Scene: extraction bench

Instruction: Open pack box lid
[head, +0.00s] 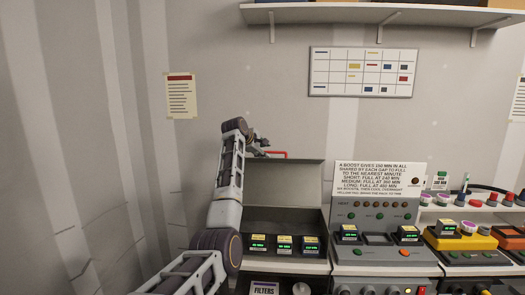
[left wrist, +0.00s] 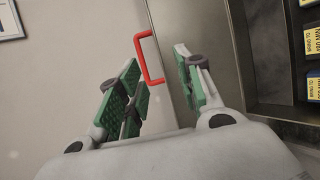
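The pack box (head: 327,240) stands on the bench with its grey lid (head: 283,184) raised steeply, showing the dark inside. Several packs with yellow labels and green displays, such as the middle one (head: 284,245), sit in it. The red lid handle (head: 277,153) is at the lid's top edge. My left gripper (head: 262,147) is up beside the handle. In the left wrist view my left gripper (left wrist: 158,78) is open, its green-padded fingers apart. The red handle (left wrist: 147,58) shows between the fingertips, not gripped; contact cannot be told. My right gripper is not in view.
To the right stands a grey boost station (head: 378,235) with an instruction sign (head: 378,177) behind it. A yellow device (head: 460,240) is further right. A shelf (head: 385,14) hangs above. The wall left of my arm is clear except for a notice (head: 181,96).

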